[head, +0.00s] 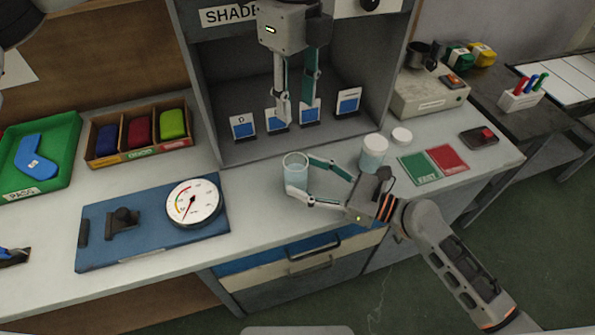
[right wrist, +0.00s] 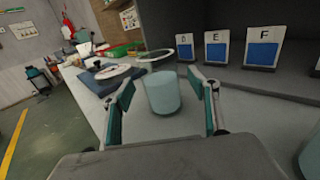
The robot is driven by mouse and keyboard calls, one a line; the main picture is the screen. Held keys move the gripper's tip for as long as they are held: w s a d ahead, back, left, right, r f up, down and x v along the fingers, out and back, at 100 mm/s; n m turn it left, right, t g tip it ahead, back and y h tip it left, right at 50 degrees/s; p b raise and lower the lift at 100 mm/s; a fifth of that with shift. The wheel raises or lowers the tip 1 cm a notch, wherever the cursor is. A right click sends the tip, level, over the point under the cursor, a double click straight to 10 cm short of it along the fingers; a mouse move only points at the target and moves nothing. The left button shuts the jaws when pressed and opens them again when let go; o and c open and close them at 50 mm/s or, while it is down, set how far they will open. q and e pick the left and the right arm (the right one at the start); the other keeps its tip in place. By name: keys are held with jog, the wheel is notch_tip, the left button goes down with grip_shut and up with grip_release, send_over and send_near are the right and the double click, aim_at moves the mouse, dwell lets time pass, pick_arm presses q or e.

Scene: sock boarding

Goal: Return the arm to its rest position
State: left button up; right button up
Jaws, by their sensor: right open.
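My right gripper (head: 313,180) is open at the front of the counter, its fingers on either side of a clear beaker (head: 295,172) with pale blue liquid. The right wrist view shows the upright beaker (right wrist: 163,94) between the teal finger pads, with a visible gap on each side. My left gripper (head: 296,108) hangs fingers down in the mouth of the grey shade booth (head: 238,92), in front of the middle cards. Its fingers look apart with nothing between them. A lidless white-topped jar (head: 373,155) with similar liquid stands to the right of the beaker, near my right gripper.
Blue-patch cards (head: 243,127) stand in the booth. Green and red pads (head: 433,163) and a white cap (head: 401,136) lie at right, near a grey instrument (head: 430,92). A dial gauge (head: 193,202) sits on a blue board (head: 150,245) at left. Bare counter surrounds the beaker's left.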

jog(key=v, duration=0.8)
jog(key=shift+s+d, duration=0.2)
jog(key=shift+d, duration=0.1)
jog(key=shift+s+d, duration=0.1)
jog(key=shift+d, duration=0.15)
